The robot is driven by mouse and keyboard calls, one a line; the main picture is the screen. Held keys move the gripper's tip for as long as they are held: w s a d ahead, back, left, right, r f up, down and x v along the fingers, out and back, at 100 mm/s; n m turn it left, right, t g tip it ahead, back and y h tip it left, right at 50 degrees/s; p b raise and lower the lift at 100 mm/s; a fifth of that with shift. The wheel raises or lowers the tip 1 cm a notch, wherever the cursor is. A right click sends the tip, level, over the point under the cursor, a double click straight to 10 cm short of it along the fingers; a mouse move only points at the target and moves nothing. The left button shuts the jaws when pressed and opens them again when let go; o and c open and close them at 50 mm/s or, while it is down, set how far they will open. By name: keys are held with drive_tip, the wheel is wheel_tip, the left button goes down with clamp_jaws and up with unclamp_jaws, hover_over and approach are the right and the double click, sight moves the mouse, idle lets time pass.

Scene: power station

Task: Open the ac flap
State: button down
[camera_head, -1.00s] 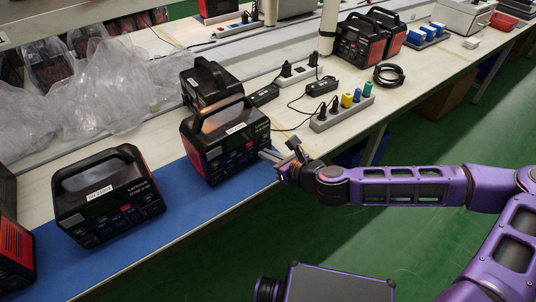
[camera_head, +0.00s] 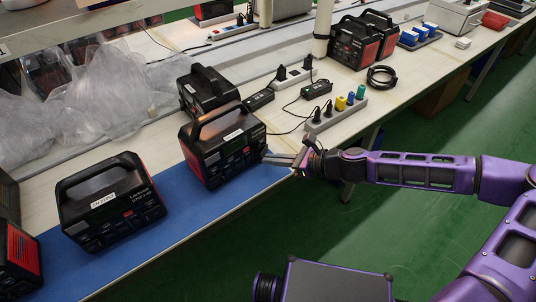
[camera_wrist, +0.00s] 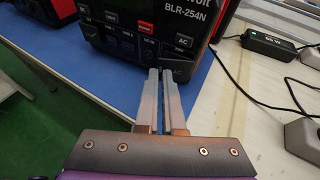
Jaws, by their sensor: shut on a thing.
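The power station (camera_head: 222,150) is a black box with red sides, a top handle and a front panel of ports. It stands upright on the blue mat near the bench edge. In the wrist view its front (camera_wrist: 150,30) shows "BLR-254N" and an "AC" label near the lower right. My gripper (camera_head: 265,158) reaches in from the right to the lower right of this front. Its two long metal fingers (camera_wrist: 161,72) are nearly together, shut on the AC flap at their tips. The flap itself is mostly hidden by the fingertips.
Similar power stations stand to the left (camera_head: 112,205) and just behind (camera_head: 208,92). A grey power strip (camera_head: 340,116) with plugs, black adapters and cables lies to the right. The blue mat (camera_head: 185,212) is bare between the stations. Green floor lies in front of the bench.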

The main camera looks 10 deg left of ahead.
drive_tip(key=n+g, duration=0.1)
drive_tip(key=w+d+n+g, duration=0.1)
drive_tip(key=g, duration=0.1)
drive_tip(key=n+g+p, duration=0.1)
drive_tip(key=shift+w+d+n, duration=0.2)
drive_tip(key=shift+w+n, duration=0.05)
drive_tip(key=shift+n, duration=0.15)
drive_tip(key=n+g, duration=0.2)
drive_tip(key=w+g, duration=0.1)
drive_tip(key=shift+d+f+n+g+h+b, duration=0.1)
drive_tip(key=shift+d+n+g+h+b, duration=0.2)
drive_tip(key=shift+d+n+b, duration=0.1)
drive_tip(key=n+g+b, duration=0.1)
drive_tip(key=w+n+g+h, duration=0.1)
drive_tip(key=n+g+b, duration=0.1)
drive_tip(key=shift+w+d+f+n+g+h+b, duration=0.2)
drive_tip(key=shift+w+n+g+h+b, duration=0.1)
drive_tip(key=shift+w+h+b, duration=0.1)
drive_tip(key=shift+w+d+r+n+g+h+b, duration=0.1)
drive_tip(key=shift+w+n+g+h+b, duration=0.25)
drive_tip(key=shift+n+g+h, duration=0.3)
drive_tip(key=shift+w+a+r+n+g+h+b, duration=0.1)
drive_tip(key=shift+w+n+g+h+b, duration=0.1)
drive_tip(key=shift+n+g+h+b, duration=0.45)
drive_tip(key=shift+w+d+n+g+h+b, duration=0.1)
drive_tip(key=shift+w+n+g+h+b, duration=0.3)
drive_tip(key=shift+n, duration=0.4)
drive_tip(key=c, duration=1)
unclamp_jaws()
